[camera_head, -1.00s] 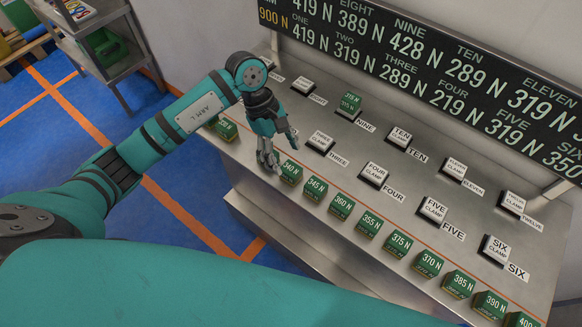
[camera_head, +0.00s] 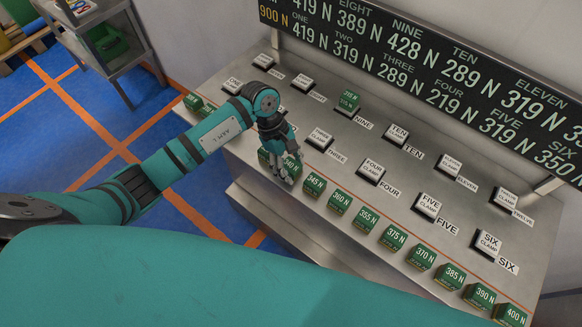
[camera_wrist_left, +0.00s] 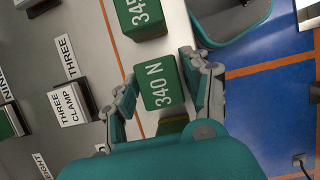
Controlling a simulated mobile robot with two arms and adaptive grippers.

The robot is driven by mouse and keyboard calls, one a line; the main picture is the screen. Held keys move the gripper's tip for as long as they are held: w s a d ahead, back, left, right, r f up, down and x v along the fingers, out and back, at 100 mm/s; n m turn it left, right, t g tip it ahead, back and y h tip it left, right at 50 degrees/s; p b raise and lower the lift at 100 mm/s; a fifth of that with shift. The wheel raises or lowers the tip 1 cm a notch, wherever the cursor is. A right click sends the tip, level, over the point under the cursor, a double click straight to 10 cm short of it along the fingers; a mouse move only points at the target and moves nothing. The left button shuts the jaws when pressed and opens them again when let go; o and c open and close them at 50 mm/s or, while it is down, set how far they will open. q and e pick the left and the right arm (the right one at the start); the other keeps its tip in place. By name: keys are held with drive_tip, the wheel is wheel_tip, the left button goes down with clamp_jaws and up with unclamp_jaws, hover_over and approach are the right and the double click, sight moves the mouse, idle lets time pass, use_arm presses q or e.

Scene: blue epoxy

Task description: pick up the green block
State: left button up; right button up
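A row of green blocks with white force labels stands along the front edge of the grey metal bench. My left gripper (camera_head: 286,178) is over the green 340 N block (camera_head: 292,162) and partly covers it in the head view. In the left wrist view, the 340 N block (camera_wrist_left: 160,84) lies between the two spread fingers of the left gripper (camera_wrist_left: 163,82). The fingers look open, and I cannot tell whether either touches the block. The 345 N block (camera_head: 313,186) is just beside it. My right gripper is not in view.
White clamp buttons such as THREE CLAMP (camera_head: 320,138) stand behind the row. One green block (camera_head: 348,103) sits farther back, beside the NINE label. A black number board (camera_head: 430,80) rises behind the bench (camera_head: 330,240). A grey cart (camera_head: 105,45) stands at upper left.

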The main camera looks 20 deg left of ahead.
use_arm(q)
drive_tip(key=c, duration=0.8)
